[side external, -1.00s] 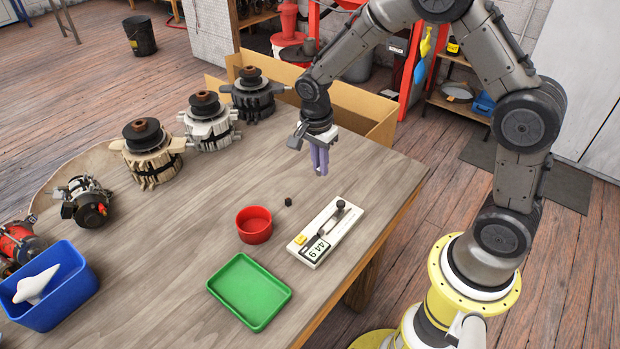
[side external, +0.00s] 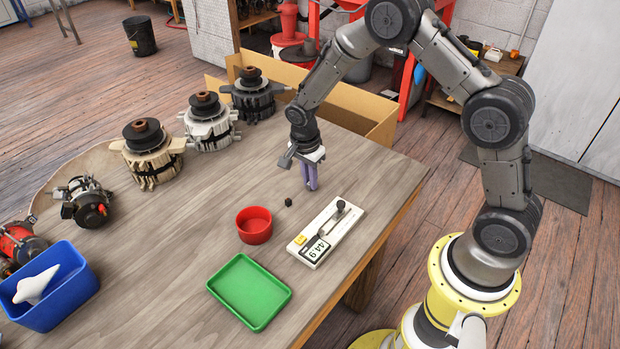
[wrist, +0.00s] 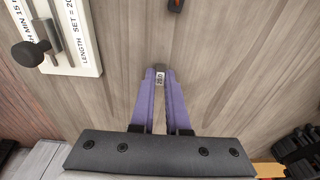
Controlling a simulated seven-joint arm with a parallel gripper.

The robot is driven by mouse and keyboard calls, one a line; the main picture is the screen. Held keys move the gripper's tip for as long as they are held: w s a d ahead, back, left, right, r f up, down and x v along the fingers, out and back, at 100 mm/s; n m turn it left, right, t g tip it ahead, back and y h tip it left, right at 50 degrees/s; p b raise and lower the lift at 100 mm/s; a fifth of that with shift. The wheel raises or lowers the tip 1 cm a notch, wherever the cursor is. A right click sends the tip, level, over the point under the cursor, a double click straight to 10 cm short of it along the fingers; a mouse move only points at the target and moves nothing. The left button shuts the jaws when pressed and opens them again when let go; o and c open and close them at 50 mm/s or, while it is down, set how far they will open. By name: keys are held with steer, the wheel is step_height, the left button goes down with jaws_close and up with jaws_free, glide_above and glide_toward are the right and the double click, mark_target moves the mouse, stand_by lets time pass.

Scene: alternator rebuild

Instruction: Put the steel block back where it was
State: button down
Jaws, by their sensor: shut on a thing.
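The steel block (wrist: 161,76) is a small grey piece with a printed label, held between the tips of my purple fingers in the wrist view. My gripper (wrist: 160,73) is shut on it. In the side view my gripper (side external: 311,187) points down over the table, behind the gauge; the block is too small to make out there. Whether the block touches the tabletop, I cannot tell. The white gauge board (side external: 315,254) has a black-knobbed lever, a yellow button and a display; it also shows at the left of the wrist view (wrist: 90,55).
A small dark block (side external: 288,202) lies on the table near the red bowl (side external: 254,226). A green tray (side external: 249,292) and blue bin (side external: 50,300) stand in front. Several alternators (side external: 149,155) line the far left. A cardboard box (side external: 365,110) stands beyond the table edge.

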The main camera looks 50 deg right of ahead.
steer(key=c, duration=0.9)
jaws_free()
steer(key=shift+f, duration=0.1)
steer(key=s+a+r+n+t, duration=0.1)
steer(key=s+r+n, duration=0.15)
steer(key=r, duration=0.75)
steer(key=s+a+r+n+t, duration=0.1)
steer(key=s+r+n, duration=0.15)
steer(key=r, duration=0.85)
steer(key=s+a+r+n+t, duration=0.1)
steer(key=s+r+n, duration=0.1)
steer(key=s+n, duration=0.4)
steer(key=s+r+n+t+y, duration=0.1)
steer(key=s+n, duration=0.6)
steer(key=s, duration=0.8)
step_height(320, 180, up, 3)
steer(key=shift+s+a+f+t, duration=0.2)
steer(key=shift+a+t, duration=0.15)
steer(key=shift+t, duration=0.45)
